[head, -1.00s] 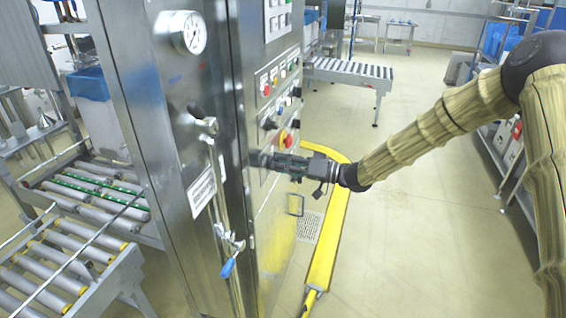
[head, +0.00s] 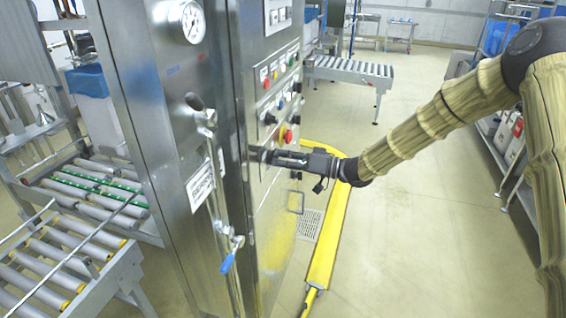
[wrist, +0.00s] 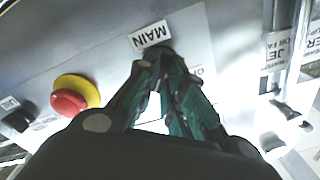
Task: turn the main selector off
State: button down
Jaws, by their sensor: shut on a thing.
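My gripper (head: 264,156) reaches the control panel on the side of the steel cabinet (head: 172,120). In the wrist view its two fingers (wrist: 160,56) converge on the panel just below the MAIN label (wrist: 150,34). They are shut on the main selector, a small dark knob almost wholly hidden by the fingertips. Its pointing direction cannot be seen.
A red emergency stop (wrist: 69,102) on a yellow base sits left of the fingers in the wrist view, with a black knob (wrist: 17,121) beyond it. A yellow floor rail (head: 326,240) runs below my arm. Roller conveyors (head: 75,235) stand at left.

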jog(key=shift+s+f+n+b, duration=0.1)
jog(key=shift+n+b, duration=4)
jog(key=shift+b, duration=0.25)
jog(key=shift+s+f+n+b, duration=0.1)
jog(key=shift+n+b, duration=4)
jog(key=shift+b, duration=0.2)
jog(key=shift+r, duration=0.15)
jog(key=c, duration=1.5)
grip_release()
